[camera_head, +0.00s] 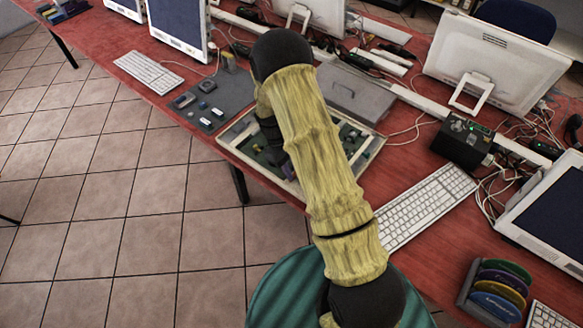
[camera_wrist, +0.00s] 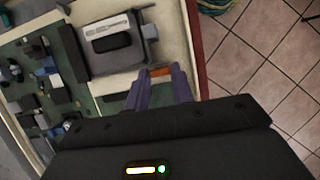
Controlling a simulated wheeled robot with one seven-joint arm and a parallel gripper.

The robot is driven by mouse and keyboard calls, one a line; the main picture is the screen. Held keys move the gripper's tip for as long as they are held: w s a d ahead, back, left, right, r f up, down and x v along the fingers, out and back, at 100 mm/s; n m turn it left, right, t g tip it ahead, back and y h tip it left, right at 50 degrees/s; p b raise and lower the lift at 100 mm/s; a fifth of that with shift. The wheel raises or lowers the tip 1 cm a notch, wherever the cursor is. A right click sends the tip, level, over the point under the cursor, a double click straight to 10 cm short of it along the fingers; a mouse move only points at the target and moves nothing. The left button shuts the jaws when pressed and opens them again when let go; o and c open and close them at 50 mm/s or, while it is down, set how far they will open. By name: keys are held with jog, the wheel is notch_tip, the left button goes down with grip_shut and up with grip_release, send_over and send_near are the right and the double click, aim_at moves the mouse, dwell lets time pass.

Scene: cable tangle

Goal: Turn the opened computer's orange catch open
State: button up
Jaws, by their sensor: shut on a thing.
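The opened computer (camera_head: 372,152) lies on the red table, its green board showing, with my yellow arm covering its middle. The wrist view shows its pale case edge (camera_wrist: 176,30) and a grey boxy part (camera_wrist: 112,40) inside. The orange catch (camera_wrist: 160,72) is a short bar near the case edge, just below that grey part; only a little of it shows. My gripper (camera_wrist: 161,80) has its purple fingers at the catch, shut on it. In the head view the catch is hidden, and only a bit of the purple fingers (camera_head: 288,170) shows.
A grey panel (camera_head: 350,96) lies behind the computer. A dark mat (camera_head: 212,102) with small parts is to its left, a white keyboard (camera_head: 428,206) to its right. A black box (camera_head: 462,140) with cables stands further right. Tiled floor (camera_head: 130,215) lies beyond the table's front edge.

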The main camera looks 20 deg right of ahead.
jog(key=o, duration=1)
jog(key=b+v, duration=0.1)
jog(key=v, duration=1.6)
jog(key=shift+w+r, duration=0.15)
jog(key=shift+r, duration=0.05)
